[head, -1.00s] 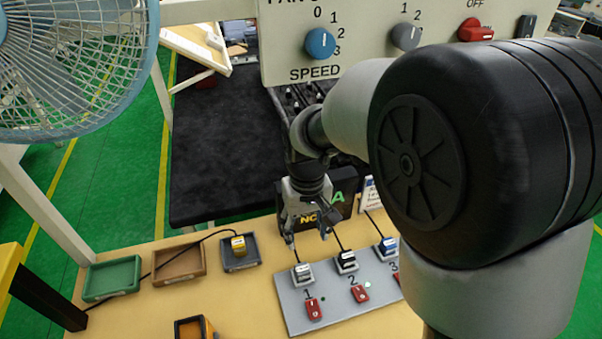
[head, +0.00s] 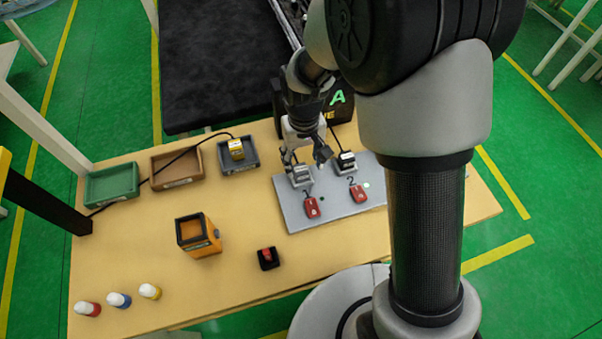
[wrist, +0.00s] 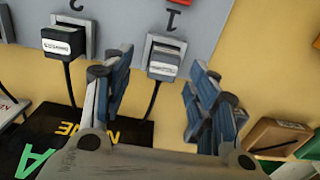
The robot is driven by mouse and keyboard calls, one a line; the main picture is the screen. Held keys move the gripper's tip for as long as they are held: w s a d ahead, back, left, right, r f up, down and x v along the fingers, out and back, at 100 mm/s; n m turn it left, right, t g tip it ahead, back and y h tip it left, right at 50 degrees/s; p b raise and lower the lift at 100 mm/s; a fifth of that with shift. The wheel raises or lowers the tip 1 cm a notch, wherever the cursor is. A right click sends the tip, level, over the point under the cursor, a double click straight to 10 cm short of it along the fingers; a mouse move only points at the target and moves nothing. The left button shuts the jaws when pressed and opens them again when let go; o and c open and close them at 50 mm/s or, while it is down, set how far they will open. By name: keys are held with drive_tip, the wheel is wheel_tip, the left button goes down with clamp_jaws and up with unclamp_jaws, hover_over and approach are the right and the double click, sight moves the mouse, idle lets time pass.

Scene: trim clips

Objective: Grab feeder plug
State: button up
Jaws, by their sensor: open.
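My gripper (head: 306,160) is open and empty above socket 1 of the grey panel (head: 325,205). The light-grey plug (head: 300,178) in socket 1 also shows in the wrist view (wrist: 165,65), between and just beyond my open fingers (wrist: 153,85). A black plug (head: 345,162) sits in socket 2 and shows in the wrist view (wrist: 64,44), left of my fingers. Both plugs have white labels, too small to read surely. A yellow plug (head: 237,149) lies in the grey tray (head: 252,161). I cannot tell which one is the feeder plug.
Red switches (head: 312,208) sit in front of the sockets. A black box (head: 340,105) with green and yellow lettering stands behind the panel. Brown (head: 187,178) and green (head: 100,192) trays, an orange box (head: 205,248) and several small bottles (head: 120,300) are left.

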sight(301, 168)
drive_tip(key=f, duration=0.1)
drive_tip(key=f+b, duration=0.1)
drive_tip(key=f, duration=0.2)
drive_tip(key=shift+a+f, duration=0.2)
drive_tip(key=shift+a, duration=0.1)
drive_tip(key=shift+r, duration=0.1)
drive_tip(key=c, duration=1.2)
drive_tip(key=shift+o, duration=0.2)
